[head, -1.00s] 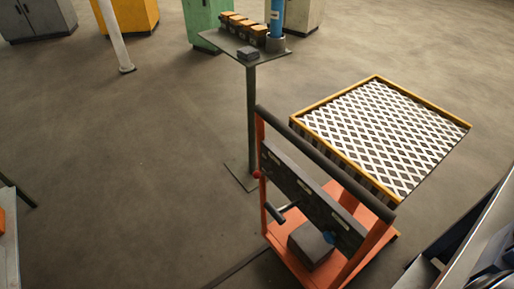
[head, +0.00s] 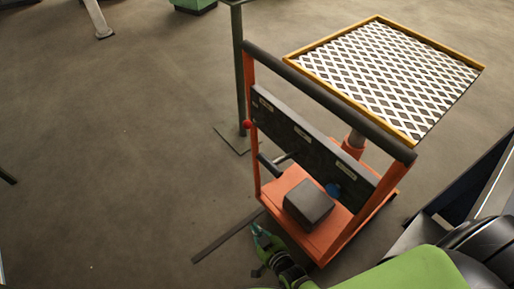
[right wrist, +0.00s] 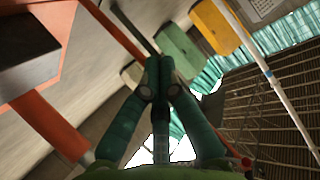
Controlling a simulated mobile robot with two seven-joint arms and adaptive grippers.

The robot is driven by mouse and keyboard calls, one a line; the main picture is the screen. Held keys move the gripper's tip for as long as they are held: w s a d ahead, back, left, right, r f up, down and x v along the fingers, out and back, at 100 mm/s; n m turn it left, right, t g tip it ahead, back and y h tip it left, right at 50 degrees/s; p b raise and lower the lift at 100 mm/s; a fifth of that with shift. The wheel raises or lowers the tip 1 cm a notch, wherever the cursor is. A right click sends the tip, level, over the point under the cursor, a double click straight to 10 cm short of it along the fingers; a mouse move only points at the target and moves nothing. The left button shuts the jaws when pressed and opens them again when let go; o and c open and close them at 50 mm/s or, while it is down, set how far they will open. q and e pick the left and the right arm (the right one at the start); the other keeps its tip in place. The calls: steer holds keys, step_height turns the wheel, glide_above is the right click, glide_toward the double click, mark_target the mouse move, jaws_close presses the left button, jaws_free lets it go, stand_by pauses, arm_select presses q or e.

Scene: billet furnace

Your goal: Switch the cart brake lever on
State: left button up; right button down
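The cart (head: 318,227) has an orange frame, a black push bar and a dark labelled panel. A lever with a black grip (head: 269,164) sticks out to the left below the panel. A red knob (head: 248,124) sits on the left upright. I cannot tell from labels which one is the brake lever. My right gripper (head: 258,232) is low in front of the cart's base, below the black-grip lever and apart from it. In the right wrist view its green fingers (right wrist: 159,65) meet at the tips with nothing between them. My left gripper is out of view.
A dark block (head: 308,204) sits on the cart's base. A lattice-topped platform (head: 380,80) is behind the push bar. A post (head: 239,80) stands behind the cart. A dark strip (head: 225,238) lies on the floor.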

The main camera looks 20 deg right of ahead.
steer(key=w+r+m+t+b, duration=0.2)
steer(key=w+r+t+b, duration=0.15)
steer(key=w+r, duration=0.2)
steer(key=m+t+h+b, duration=0.6)
steer(key=m+t+h, duration=0.3)
steer(key=t, duration=0.1)
glide_toward(255, 124)
steer(key=s+r, duration=0.1)
steer(key=s, duration=0.2)
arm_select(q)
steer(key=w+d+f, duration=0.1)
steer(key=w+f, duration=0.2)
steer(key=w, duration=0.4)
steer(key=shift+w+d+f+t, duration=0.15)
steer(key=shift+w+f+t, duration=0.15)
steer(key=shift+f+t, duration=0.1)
arm_select(e)
steer(key=shift+s+a+r, duration=0.1)
steer(key=shift+s+a, duration=0.05)
steer(key=shift+a, duration=0.1)
steer(key=shift+r, duration=0.1)
arm_select(q)
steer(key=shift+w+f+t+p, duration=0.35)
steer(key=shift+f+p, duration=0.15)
steer(key=shift+p, duration=0.1)
arm_select(e)
steer(key=x, duration=0.9)
steer(key=shift+w, duration=0.5)
